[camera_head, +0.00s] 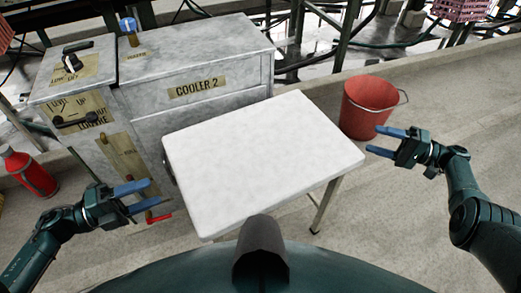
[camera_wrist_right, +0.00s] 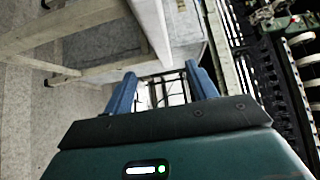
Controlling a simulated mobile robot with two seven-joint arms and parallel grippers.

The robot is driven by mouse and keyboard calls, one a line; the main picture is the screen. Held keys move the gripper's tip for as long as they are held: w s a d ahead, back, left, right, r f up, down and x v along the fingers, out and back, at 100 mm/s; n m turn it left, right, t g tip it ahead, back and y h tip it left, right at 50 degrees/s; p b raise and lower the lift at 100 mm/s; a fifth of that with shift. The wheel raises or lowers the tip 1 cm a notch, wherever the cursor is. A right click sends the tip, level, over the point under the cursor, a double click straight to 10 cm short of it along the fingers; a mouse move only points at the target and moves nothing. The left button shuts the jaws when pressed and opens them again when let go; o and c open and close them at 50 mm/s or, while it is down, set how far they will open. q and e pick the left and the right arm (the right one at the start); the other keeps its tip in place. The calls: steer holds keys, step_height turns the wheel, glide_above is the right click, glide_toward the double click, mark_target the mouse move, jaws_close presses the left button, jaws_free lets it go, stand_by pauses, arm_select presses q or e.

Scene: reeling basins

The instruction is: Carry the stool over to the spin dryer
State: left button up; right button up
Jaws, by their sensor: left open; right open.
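The stool (camera_head: 262,160) has a white rectangular top and pale metal legs, and stands upright right in front of me in the head view. My left gripper (camera_head: 154,192) is open and empty, just left of the stool's left edge. My right gripper (camera_head: 373,140) is open and empty, a little to the right of the stool's right edge. In the right wrist view, what looks like the stool's leg frame (camera_wrist_right: 152,28) passes at upper left, beyond the open fingers. No spin dryer can be made out in these views.
A grey metal cabinet marked COOLER 2 (camera_head: 200,68) stands close behind the stool. A red bucket (camera_head: 369,108) stands behind its right corner. A red bottle (camera_head: 30,172) is at far left. Pipes and frames line the back. Floor at right is clear.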

mark_target(199, 176)
arm_select(q)
steer(key=shift+s, duration=0.15)
arm_select(e)
steer(key=shift+s, duration=0.1)
steer(key=shift+a, duration=0.1)
arm_select(q)
steer(key=x, duration=1.3)
steer(key=shift+d, duration=0.1)
arm_select(e)
steer(key=x, duration=1.3)
arm_select(q)
jaws_close()
arm_select(e)
jaws_close()
